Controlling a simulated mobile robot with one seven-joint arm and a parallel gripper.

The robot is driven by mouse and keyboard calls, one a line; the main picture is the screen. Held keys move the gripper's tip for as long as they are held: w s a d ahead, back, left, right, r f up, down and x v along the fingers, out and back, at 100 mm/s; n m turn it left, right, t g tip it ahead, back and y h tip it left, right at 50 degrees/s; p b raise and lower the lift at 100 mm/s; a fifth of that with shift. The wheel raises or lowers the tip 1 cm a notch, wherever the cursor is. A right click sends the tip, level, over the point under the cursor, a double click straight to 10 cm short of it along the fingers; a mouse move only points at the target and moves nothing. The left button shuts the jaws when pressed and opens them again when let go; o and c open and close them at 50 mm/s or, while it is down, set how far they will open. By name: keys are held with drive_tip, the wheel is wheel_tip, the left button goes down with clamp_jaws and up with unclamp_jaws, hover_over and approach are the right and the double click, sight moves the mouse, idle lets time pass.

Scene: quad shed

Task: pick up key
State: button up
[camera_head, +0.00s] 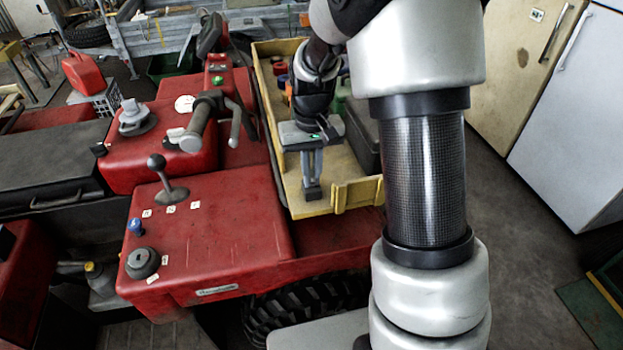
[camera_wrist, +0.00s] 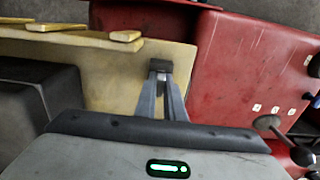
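I cannot make out a key in either view. My gripper (camera_head: 312,191) points down over the near end of the yellow tray (camera_head: 360,193) on the red quad. In the wrist view, the two grey fingers of my gripper (camera_wrist: 160,68) run together at their dark tips and look shut, with nothing visible between them. The tips are over the tray's pale floor, near the side by the red body; whether they touch the floor is unclear. Anything small under the tips is hidden.
The red quad body (camera_head: 224,225) carries a lever (camera_head: 168,185), a blue knob (camera_head: 136,227) and a black knob (camera_head: 142,263). A dark case (camera_head: 362,140) stands in the tray beside my gripper. Several coloured items lie at the tray's far end.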

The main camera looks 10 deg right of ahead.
sight(312, 173)
drive_tip(key=shift+r, duration=0.1)
clamp_jaws()
wheel_tip(312, 173, up, 10)
drive_tip(key=shift+f+p, duration=0.1)
drive_tip(key=shift+p, duration=0.4)
idle(0.6)
drive_tip(key=shift+s+a+f, duration=0.1)
drive_tip(key=shift+s+f, duration=0.9)
drive_tip(key=shift+f, duration=0.05)
